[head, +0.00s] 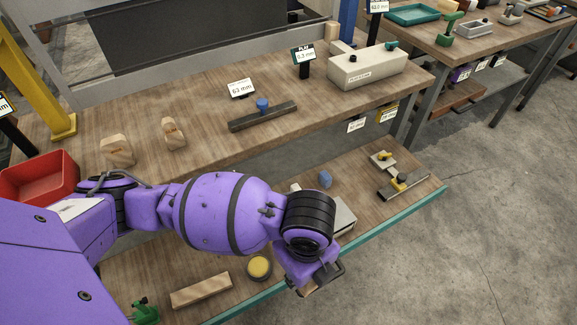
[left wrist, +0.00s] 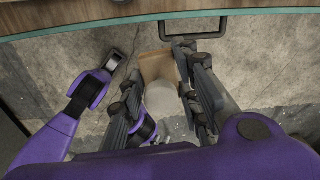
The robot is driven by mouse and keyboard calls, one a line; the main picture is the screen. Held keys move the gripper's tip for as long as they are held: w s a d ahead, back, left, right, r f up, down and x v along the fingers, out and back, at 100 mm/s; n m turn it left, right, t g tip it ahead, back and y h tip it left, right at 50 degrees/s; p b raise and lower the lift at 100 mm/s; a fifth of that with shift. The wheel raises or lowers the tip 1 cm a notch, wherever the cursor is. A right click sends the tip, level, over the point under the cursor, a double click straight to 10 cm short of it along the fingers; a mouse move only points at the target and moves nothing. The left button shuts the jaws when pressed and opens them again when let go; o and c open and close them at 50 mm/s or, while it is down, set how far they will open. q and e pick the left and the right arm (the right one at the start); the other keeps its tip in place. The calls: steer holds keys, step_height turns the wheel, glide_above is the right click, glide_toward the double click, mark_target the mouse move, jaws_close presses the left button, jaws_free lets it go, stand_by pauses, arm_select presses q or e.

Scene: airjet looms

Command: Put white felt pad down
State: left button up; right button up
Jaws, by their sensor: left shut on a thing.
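My left arm reaches across the lower shelf in the head view. My left gripper (head: 312,286) hangs just past the shelf's teal front edge, and its fingers are mostly hidden by the wrist. In the left wrist view the fingers of my left gripper (left wrist: 168,82) are shut around a pale, round-looking piece, which I take to be the white felt pad (left wrist: 161,99). A tan, flat-sided piece (left wrist: 157,65) shows between the fingertips; whether it is joined to the pad I cannot tell. The concrete floor lies below.
The lower shelf (head: 130,280) holds a wooden bar (head: 201,290), a yellow-topped round tin (head: 259,267), a blue piece (head: 325,178) and a yellow-knobbed fixture (head: 400,182). A red bin (head: 40,178) and wooden blocks stand on the upper bench (head: 200,95). Open floor lies to the right.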

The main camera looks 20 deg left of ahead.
arm_select(q)
steer(key=shift+d+f+m, duration=0.25)
steer(key=shift+f+m, duration=0.3)
steer(key=shift+m, duration=0.05)
steer(key=shift+w+f, duration=0.15)
steer(key=shift+f, duration=0.05)
steer(key=w+a+f+b, duration=0.1)
steer(key=w+a+f, duration=0.1)
steer(key=w+f, duration=0.1)
steer(key=w+a+f+b, duration=0.1)
steer(key=w+a+f, duration=0.1)
steer(key=w+f, duration=0.1)
steer(key=w+a+f+b, duration=0.2)
steer(key=w+a+f, duration=0.1)
steer(key=w, duration=0.2)
steer(key=shift+w+a+f, duration=0.1)
steer(key=shift+a+f, duration=0.05)
steer(key=shift+f, duration=0.15)
step_height(320, 180, down, 3)
steer(key=shift+f+b, duration=0.15)
steer(key=shift+b, duration=0.6)
steer(key=shift+w, duration=0.1)
steer(key=o, duration=1.2)
steer(key=shift+c, duration=0.2)
arm_select(e)
steer(key=f, duration=0.1)
steer(key=s+f, duration=0.1)
steer(key=f, duration=0.3)
steer(key=shift+s+d, duration=0.25)
steer(key=shift+d, duration=0.05)
